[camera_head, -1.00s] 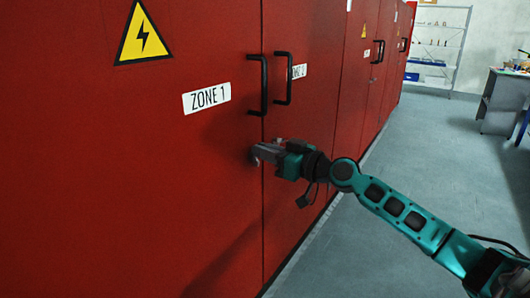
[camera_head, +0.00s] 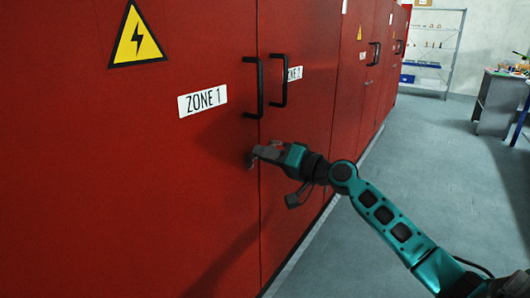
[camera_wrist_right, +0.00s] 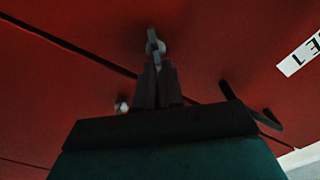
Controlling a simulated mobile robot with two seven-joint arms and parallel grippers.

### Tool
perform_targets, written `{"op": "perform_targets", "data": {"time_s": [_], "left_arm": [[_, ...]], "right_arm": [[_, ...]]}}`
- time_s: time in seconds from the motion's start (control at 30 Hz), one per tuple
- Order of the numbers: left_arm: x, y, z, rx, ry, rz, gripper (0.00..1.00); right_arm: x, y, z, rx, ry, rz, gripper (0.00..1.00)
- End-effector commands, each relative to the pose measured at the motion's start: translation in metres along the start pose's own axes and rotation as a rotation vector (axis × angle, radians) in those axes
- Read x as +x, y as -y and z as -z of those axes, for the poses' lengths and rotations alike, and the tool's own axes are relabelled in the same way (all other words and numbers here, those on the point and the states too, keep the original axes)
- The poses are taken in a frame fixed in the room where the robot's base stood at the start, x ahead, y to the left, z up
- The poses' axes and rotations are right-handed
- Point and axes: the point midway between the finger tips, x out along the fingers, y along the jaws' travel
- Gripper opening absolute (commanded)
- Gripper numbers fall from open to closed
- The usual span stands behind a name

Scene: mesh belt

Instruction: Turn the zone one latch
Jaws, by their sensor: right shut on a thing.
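The zone one latch (camera_wrist_right: 155,46) is a small grey metal piece on the red zone 1 door (camera_head: 150,200), below the black handle and close to the door seam. It also shows in the head view (camera_head: 251,160), small and partly covered by the fingers. My right gripper (camera_head: 256,154) reaches it from the right. In the right wrist view the dark fingers (camera_wrist_right: 157,72) are closed together on the latch. How far the latch is turned is hard to tell. My left gripper is not in view.
The black zone 1 handle (camera_head: 252,88) is above my right gripper, with the zone 2 handle (camera_head: 279,81) beside it. The ZONE 1 label (camera_head: 203,100) is left of the handles. More red cabinets line the wall. The grey floor (camera_head: 440,170) at the right is open.

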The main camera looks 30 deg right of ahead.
Motion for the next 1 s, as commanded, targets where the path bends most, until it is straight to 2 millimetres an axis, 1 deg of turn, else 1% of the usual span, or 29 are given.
{"op": "perform_targets", "data": {"time_s": [0.03, 0.5, 0.7, 1.0], "left_arm": [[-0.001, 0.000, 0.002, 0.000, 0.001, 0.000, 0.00], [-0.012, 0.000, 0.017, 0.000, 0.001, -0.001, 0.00], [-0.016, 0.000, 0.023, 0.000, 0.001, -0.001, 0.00], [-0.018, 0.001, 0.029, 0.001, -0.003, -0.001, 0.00]], "right_arm": [[0.001, -0.004, -0.011, 0.057, 0.028, -0.006, 0.00], [0.001, -0.009, -0.013, 0.482, 0.028, -0.007, 0.00], [0.001, -0.010, -0.015, 0.613, 0.028, -0.008, 0.00], [0.001, -0.011, -0.016, 0.719, 0.028, -0.006, 0.00]]}}
